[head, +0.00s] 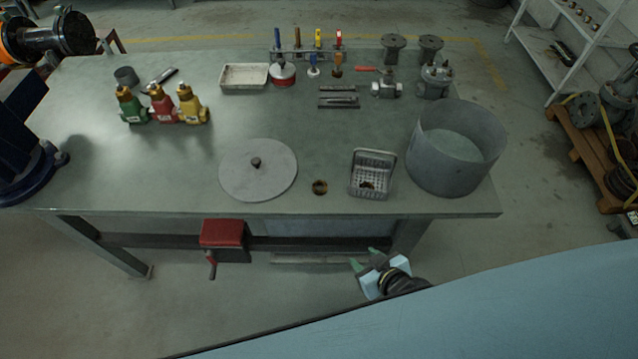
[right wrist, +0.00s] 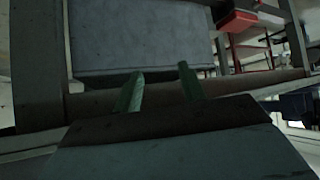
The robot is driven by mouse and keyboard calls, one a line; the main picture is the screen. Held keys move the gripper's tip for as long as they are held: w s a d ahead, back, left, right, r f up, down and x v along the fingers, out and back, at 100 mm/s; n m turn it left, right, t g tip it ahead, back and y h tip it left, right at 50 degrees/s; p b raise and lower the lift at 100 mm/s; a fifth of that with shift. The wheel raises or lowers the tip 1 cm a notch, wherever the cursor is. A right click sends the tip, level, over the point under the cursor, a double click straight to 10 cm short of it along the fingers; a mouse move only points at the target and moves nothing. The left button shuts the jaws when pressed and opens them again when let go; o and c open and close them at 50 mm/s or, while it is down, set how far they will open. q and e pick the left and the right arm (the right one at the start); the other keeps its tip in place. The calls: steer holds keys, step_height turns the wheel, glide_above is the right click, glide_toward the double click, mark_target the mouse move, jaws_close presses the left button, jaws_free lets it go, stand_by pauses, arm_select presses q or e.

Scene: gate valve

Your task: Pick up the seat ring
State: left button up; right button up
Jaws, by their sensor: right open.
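A small brass-brown ring (head: 319,187), which looks like the seat ring, lies flat on the grey bench (head: 110,185) near its front edge, between a round grey lid and a metal basket. My right gripper (head: 365,258) is in front of the bench's front edge, to the right of the ring and apart from it. Its two green fingers are open and empty. In the right wrist view the open fingers (right wrist: 160,88) point toward a grey surface, and the ring is not seen there. My left gripper is not in view.
The round lid (head: 240,175) with a knob lies left of the ring. The wire basket (head: 371,174), with something brownish in it, and a large grey tub (head: 456,148) stand right. Bottles (head: 162,106) and tools are farther back. A red vise (head: 223,235) hangs at the front edge.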

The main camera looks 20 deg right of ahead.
steer(key=w+a+r+t+y, duration=0.1)
steer(key=w+r+t, duration=0.15)
steer(key=r, duration=0.55)
steer(key=w+a+r+t, duration=0.1)
steer(key=w+a+r, duration=0.15)
steer(key=r, duration=0.45)
glide_toward(317, 183)
steer(key=shift+w+d+r+y, duration=0.2)
steer(key=shift+w+y, duration=0.1)
steer(key=shift+w, duration=0.2)
steer(key=shift+s+f+b+x, duration=0.15)
steer(key=shift+b+x, duration=0.1)
steer(key=shift+x, duration=0.75)
steer(key=shift+f+b+x, duration=0.2)
steer(key=shift+x, duration=0.75)
steer(key=shift+s+f+b+x, duration=0.15)
steer(key=shift+b+x, duration=0.1)
steer(key=shift+x, duration=0.75)
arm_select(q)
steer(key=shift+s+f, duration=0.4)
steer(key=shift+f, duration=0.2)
arm_select(e)
steer(key=c, duration=0.7)
steer(key=shift+r, duration=0.1)
steer(key=shift+c, duration=0.2)
